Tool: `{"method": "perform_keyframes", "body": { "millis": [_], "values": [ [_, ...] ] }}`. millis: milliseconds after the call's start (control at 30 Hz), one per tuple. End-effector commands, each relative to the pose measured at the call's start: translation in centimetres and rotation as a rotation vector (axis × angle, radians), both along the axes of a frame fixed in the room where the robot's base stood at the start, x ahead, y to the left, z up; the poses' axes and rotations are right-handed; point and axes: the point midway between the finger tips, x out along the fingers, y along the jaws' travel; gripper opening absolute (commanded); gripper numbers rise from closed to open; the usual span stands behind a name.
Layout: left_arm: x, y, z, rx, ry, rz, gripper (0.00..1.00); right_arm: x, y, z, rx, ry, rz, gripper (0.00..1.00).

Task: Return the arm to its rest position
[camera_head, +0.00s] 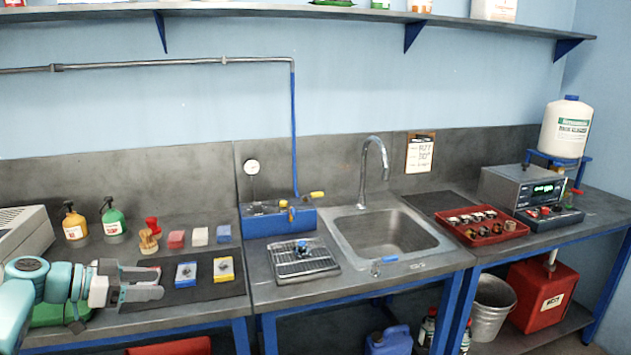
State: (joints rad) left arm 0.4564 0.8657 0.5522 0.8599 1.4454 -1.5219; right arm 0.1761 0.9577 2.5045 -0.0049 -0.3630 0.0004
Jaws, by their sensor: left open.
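My left gripper (160,282) comes in from the left, over the left part of the bench (185,316). Its two grey fingers point right and are apart, with nothing between them. It is at the left part of a dark mat (210,293). On the mat, to the right of the fingertips, are a blue-and-white block (186,275) and a yellow-and-white block (223,270). The fingers look clear of both blocks. How high the gripper is above the mat I cannot tell. My right gripper is not in view.
Behind the mat stand small coloured blocks (198,237), a red-topped item (150,236) and an orange (74,224) and a green spray bottle (113,221). A wire rack (302,261), a sink (388,234) and a red tray (483,228) lie further right.

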Motion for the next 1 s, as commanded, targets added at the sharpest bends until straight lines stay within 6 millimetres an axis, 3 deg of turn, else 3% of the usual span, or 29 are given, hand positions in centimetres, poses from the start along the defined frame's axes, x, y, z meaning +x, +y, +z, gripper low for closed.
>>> {"method": "perform_keyframes", "body": {
  "millis": [100,567,767,1000],
  "values": [
    [0.1,0.0,-0.2,-0.001,0.005,0.001,0.59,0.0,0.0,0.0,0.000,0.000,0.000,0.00],
    [2.0,-2.2,-8.8,-0.049,0.294,0.153,0.59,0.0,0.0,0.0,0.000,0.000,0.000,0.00],
    [1.5,-4.3,-15.3,-0.056,0.491,0.258,0.59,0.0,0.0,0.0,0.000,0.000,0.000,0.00],
    [-2.2,-8.2,-25.4,-0.014,0.773,0.427,0.59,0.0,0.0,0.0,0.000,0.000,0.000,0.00]
  ]
}}
